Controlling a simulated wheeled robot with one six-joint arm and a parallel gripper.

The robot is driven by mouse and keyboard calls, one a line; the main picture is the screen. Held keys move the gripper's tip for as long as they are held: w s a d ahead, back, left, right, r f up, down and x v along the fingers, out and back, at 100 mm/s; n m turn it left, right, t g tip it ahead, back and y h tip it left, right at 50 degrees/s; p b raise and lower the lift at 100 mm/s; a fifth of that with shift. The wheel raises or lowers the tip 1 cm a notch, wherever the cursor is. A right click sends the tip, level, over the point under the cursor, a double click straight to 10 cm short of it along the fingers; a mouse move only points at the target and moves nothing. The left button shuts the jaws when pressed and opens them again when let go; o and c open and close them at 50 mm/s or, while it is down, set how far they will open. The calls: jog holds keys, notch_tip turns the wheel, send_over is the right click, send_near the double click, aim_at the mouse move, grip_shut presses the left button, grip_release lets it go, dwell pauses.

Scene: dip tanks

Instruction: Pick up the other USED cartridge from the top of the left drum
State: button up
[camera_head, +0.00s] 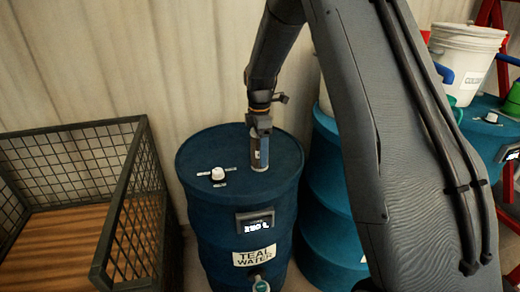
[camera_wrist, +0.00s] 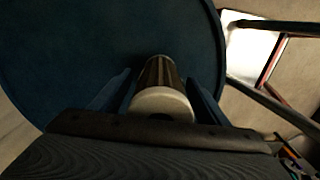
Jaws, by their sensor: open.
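The teal drum (camera_head: 215,245), labelled TEAL WATER, stands at the left of the drums in the head view. A cartridge (camera_head: 259,152) with a pale and blue-grey body stands upright on its top; lettering on it is too small to read. My gripper (camera_head: 259,130) points down at the cartridge's upper end. In the wrist view the cartridge (camera_wrist: 158,78), with a ribbed brown body and pale end, lies between the two fingers of my open gripper (camera_wrist: 160,92). Whether either finger touches it I cannot tell. The drum top (camera_wrist: 80,60) shows behind it.
A white cap (camera_head: 217,174) with small pale tabs sits on the drum top, left of the cartridge. A wire-mesh crate (camera_head: 62,168) stands left of the drum. More blue drums (camera_head: 325,200) and a white bucket (camera_head: 462,60) are at the right. A corrugated wall is close behind.

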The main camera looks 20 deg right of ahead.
jog(key=c, duration=1.4)
jog(key=shift+o, duration=0.2)
